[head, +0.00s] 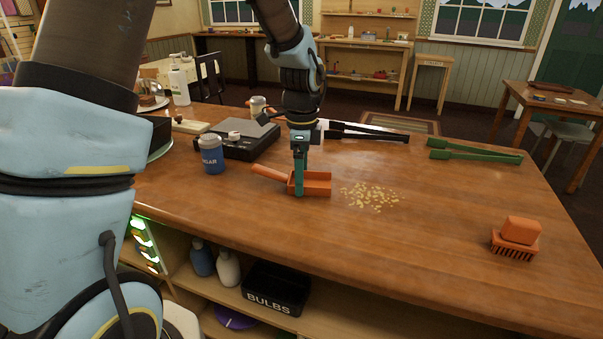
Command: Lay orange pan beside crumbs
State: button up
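The orange pan (318,184) is a small dustpan on the wooden counter, with its handle (268,173) pointing left and its open end toward the crumbs. The yellow crumbs (370,197) lie scattered on the counter just right of the pan, a small gap apart. My gripper (299,190) points straight down at the pan where the handle meets the tray. Its teal fingers show edge-on and overlap the pan's near side. Whether they are closed on it is hidden. The pan looks flat on or very close to the counter.
An orange brush (517,237) sits at the counter's right. Green tongs (475,152) and black tongs (367,132) lie toward the back. A blue sugar jar (212,155) and a black scale (238,140) stand left of the pan. The counter's front middle is clear.

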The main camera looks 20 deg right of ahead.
notch_tip(320, 180, up, 11)
jog(key=b, duration=0.1)
jog(key=shift+b, duration=0.4)
jog(key=shift+f, duration=0.1)
dwell(0.3)
jog(key=a+f+n, duration=0.2)
jog(key=a+n, duration=0.3)
jog(key=a, duration=0.2)
jog(key=a+f+n, duration=0.2)
jog(key=a+n, duration=0.3)
jog(key=a, duration=0.3)
jog(key=a+f+n+t, duration=0.1)
jog(key=a+f+n, duration=0.2)
jog(key=a+n, duration=0.3)
jog(key=shift+s+a, duration=0.1)
jog(key=shift+a, duration=1.15)
jog(key=s+a+f+n, duration=0.2)
jog(key=s+a+n, duration=0.2)
jog(key=a+n, duration=0.2)
jog(key=shift+a+n+t, duration=0.3)
